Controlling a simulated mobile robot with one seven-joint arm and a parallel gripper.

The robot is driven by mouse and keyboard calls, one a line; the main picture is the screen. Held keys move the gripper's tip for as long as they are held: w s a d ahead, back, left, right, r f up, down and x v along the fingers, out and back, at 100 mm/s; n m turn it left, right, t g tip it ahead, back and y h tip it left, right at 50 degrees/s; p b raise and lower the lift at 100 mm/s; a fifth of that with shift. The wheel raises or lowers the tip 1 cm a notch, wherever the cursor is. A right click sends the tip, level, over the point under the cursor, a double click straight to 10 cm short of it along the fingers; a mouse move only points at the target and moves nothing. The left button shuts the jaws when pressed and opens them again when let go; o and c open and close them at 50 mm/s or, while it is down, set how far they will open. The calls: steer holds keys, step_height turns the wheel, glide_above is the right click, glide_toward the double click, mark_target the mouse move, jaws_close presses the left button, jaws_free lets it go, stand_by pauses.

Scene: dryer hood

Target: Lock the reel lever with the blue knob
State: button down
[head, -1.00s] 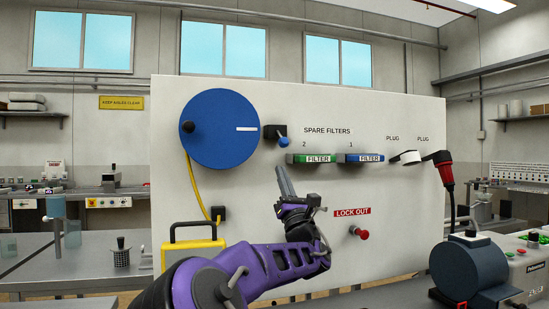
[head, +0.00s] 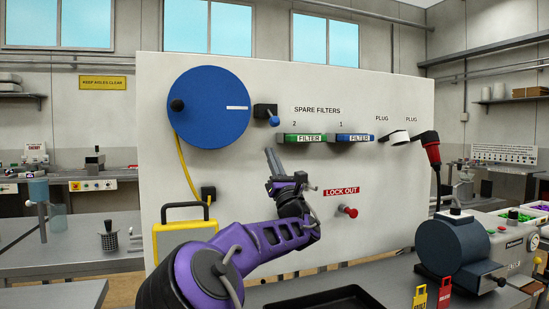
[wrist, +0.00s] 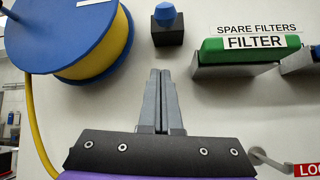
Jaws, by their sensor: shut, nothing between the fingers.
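The reel lever is a black block with a blue knob (head: 274,121) on the white panel (head: 390,95), right of the blue reel (head: 205,118). The knob (wrist: 165,14) shows at the top of the wrist view, above my fingertips and apart from them. My gripper (head: 272,152) is shut and empty, its fingers pointing up below the knob. In the wrist view the fingers (wrist: 158,75) lie together. The reel has a white stripe and a black handle, and yellow hose (wrist: 118,45) is wound on it.
Green (head: 306,138) and blue (head: 354,138) filters sit on holders right of the fingers. A red lock-out button (head: 348,212) is lower right. A black tray (head: 315,300) lies in front.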

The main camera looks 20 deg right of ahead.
mark_target(272, 116)
step_height(272, 116, up, 6)
steer(key=w+p, duration=0.1)
steer(key=shift+d, duration=0.2)
stand_by(0.3)
steer(key=shift+w+r+p, duration=0.1)
steer(key=shift+r+p, duration=0.2)
steer(key=shift+p, duration=0.05)
stand_by(0.4)
